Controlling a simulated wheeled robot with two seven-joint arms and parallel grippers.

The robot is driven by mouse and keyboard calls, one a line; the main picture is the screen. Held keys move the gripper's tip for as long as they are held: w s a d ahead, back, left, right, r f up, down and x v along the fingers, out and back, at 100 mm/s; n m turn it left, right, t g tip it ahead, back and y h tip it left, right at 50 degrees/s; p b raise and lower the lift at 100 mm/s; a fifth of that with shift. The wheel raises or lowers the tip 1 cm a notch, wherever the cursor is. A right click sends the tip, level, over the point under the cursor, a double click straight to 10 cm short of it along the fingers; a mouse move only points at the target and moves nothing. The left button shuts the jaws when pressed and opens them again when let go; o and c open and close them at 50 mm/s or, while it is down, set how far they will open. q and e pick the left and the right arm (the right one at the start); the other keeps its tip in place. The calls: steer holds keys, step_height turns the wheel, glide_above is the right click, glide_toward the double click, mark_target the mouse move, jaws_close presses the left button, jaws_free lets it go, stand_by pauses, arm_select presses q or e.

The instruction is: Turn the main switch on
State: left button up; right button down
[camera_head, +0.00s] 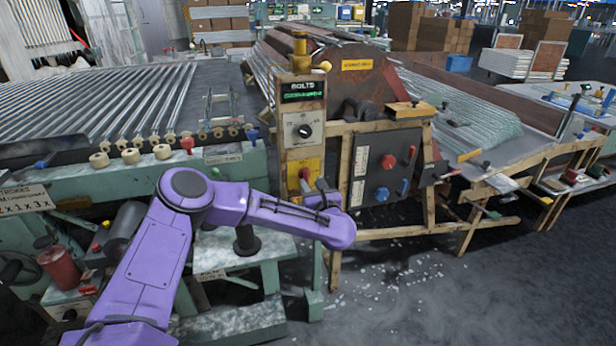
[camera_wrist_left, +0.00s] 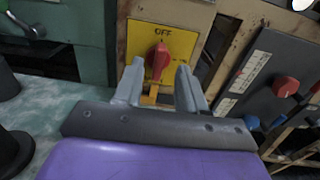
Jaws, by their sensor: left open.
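The main switch (camera_wrist_left: 158,60) is a red rotary knob on a yellow plate (camera_wrist_left: 138,39) marked OFF at the top. Its handle stands roughly upright, towards the OFF mark. In the head view the switch (camera_head: 304,175) sits low on the beige control post (camera_head: 301,95). My left gripper (camera_wrist_left: 160,82) is open in front of the plate, with one finger to each side of the knob's lower part as seen from the wrist. I cannot tell whether a finger touches it. In the head view my left gripper (camera_head: 323,190) is partly hidden by my purple wrist. My right gripper is out of view.
Above the switch are a black dial (camera_head: 304,130) and a green-lit BOLTS display (camera_head: 303,91). A grey panel (camera_head: 385,163) with red and blue knobs stands just right of the post. A roller table (camera_head: 95,105) lies left, and a green bench (camera_head: 235,250) is below.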

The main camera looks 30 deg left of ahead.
mark_target(307, 176)
arm_select(q)
steer(key=x, duration=0.5)
steer(key=shift+w, duration=0.1)
steer(key=shift+f, duration=0.1)
jaws_close()
